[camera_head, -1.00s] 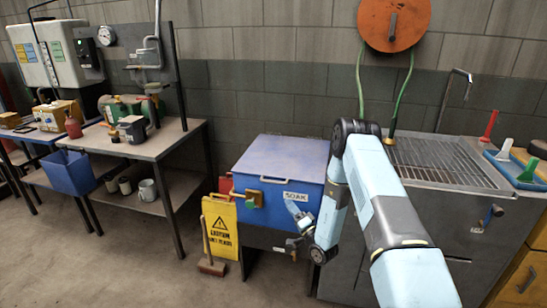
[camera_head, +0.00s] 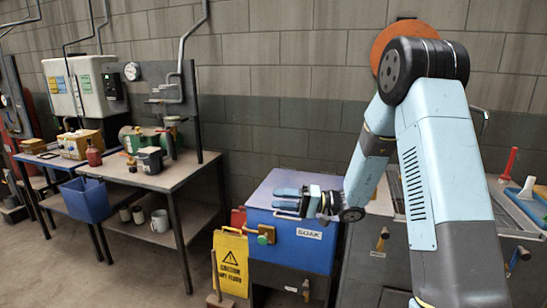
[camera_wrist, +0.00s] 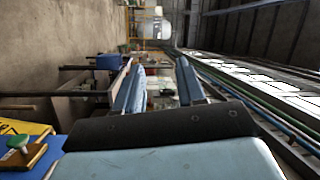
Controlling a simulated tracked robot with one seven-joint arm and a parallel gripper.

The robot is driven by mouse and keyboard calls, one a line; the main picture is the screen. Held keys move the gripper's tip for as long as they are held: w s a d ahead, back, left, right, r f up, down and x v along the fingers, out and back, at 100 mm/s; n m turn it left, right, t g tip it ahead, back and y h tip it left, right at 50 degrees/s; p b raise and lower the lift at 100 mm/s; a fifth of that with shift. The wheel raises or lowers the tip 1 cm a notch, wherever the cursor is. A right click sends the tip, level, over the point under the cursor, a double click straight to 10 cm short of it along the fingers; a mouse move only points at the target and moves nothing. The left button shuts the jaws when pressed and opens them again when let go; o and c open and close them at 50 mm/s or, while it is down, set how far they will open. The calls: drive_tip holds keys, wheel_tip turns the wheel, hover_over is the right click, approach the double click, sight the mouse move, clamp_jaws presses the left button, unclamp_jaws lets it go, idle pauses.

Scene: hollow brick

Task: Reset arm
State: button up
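My arm rises on the right of the head view and bends down at its elbow to my gripper (camera_head: 278,199). The gripper points left, across the front upper part of the blue box (camera_head: 316,252) with a label on its front. I cannot tell from the head view whether it touches the box. In the wrist view my gripper (camera_wrist: 160,72) has its two blue fingers spread apart, with nothing between them.
A yellow caution sign (camera_head: 231,264) stands left of the blue box. Further left is a workbench (camera_head: 185,175) with canisters and a blue bin (camera_head: 86,200). A grey sink unit with brushes stands at the right, partly behind my arm. The floor in front is open.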

drive_tip(key=s+d+r+g+h, duration=0.1)
drive_tip(key=s+d+r+h, duration=0.15)
drive_tip(key=s, duration=0.35)
drive_tip(key=s+d+r+n+g+h, duration=0.1)
drive_tip(key=s+r+h, duration=0.2)
drive_tip(key=s+h, duration=0.15)
drive_tip(key=s+d+r+g+h, duration=0.1)
drive_tip(key=s+r+h, duration=0.1)
drive_tip(key=s, duration=0.4)
drive_tip(key=s+d+r+m+t+h, duration=0.2)
drive_tip(key=s+d+r+t+h, duration=0.1)
drive_tip(key=d, duration=0.5)
drive_tip(key=s+d+r+m+t+h, duration=0.1)
drive_tip(key=s+d+r+t+h, duration=0.2)
drive_tip(key=s+d+t+h, duration=0.2)
drive_tip(key=shift+s+d+r+m+h, duration=0.4)
drive_tip(key=shift+s+d+h, duration=0.7)
drive_tip(key=shift+s+d, duration=0.9)
drive_tip(key=shift+s+a, duration=0.2)
drive_tip(key=shift+a, duration=0.05)
